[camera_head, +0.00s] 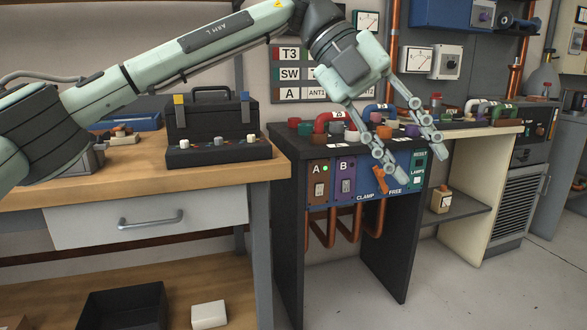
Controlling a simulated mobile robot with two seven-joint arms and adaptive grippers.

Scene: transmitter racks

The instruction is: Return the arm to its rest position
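My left arm (180,55) comes in from the left and reaches across the picture to the right. My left gripper (414,158) is open, with its two fingers apart and pointing down to the right. Nothing shows between the fingers. It hangs in front of the dark rack bench (285,220), over its blue front panel. An orange lever (381,180) sits tilted on that panel, close to one fingertip in the picture; I cannot tell whether they touch. My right gripper is not in view.
A wooden workbench (230,172) with a black toolbox (210,115) lies under my arm. Pipe pieces and coloured knobs stand on the rack top. Gauges (445,62) and copper pipes line the wall. The floor (500,290) at the front right is clear.

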